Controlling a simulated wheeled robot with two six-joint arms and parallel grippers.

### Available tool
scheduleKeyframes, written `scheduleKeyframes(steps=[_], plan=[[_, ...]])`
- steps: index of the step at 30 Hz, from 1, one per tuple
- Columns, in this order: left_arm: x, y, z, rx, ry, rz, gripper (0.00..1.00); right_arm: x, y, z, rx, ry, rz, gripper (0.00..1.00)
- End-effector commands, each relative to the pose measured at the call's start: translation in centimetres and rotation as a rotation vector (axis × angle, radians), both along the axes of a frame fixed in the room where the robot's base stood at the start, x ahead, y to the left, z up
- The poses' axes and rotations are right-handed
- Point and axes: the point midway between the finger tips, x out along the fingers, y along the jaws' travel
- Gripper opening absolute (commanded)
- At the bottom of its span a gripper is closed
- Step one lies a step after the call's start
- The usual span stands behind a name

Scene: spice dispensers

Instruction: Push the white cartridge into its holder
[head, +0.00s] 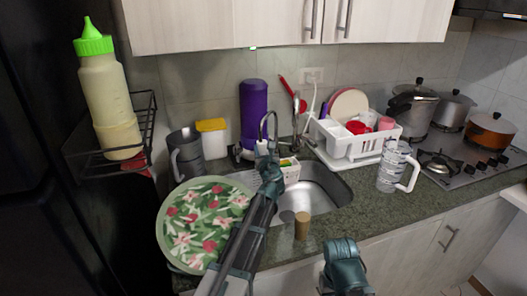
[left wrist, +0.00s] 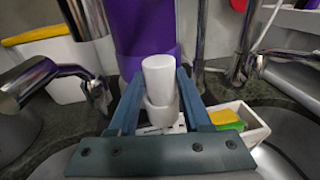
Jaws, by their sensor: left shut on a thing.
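The white cartridge (left wrist: 158,76) is an upright, smooth white cylinder in the left wrist view, between the two dark fingers of my left gripper (left wrist: 165,98). The gripper is shut on it. A lighter collar-like white part (left wrist: 162,114) shows just below it. I cannot tell whether that is the cartridge's lower part or its holder. In the head view my left gripper (head: 264,152) reaches to the back of the sink, by the tap, with a bit of white at its tip. Only a dark part of my right arm shows at the bottom; its fingers are not in view.
A purple container (head: 254,112) stands behind the gripper. A white caddy (head: 289,171) with a yellow-green sponge is close on its right. The metal tap (head: 270,122) is beside the gripper. A floral plate (head: 203,222) lies left; a brown cylinder (head: 302,225) stands at the sink's front edge.

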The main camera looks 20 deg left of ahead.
Motion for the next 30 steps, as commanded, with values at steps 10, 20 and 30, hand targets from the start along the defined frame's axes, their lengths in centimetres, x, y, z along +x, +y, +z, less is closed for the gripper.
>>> scheduleKeyframes(steps=[10, 20, 30], plan=[[0.1, 0.7, 0.1, 0.007, 0.002, 0.015, 0.0, 0.0, 0.0, 0.0, 0.0, 0.0, 0.0, 0.5], [0.1, 0.9, -0.1, 0.022, -0.016, 0.016, 0.0, 0.0, 0.0, -0.6, 0.0, 0.0, 0.0, 0.5], [-0.1, 1.0, -0.3, 0.031, -0.028, 0.015, 0.0, 0.0, 0.0, -1.1, 0.0, 0.0, 0.0, 0.5]])
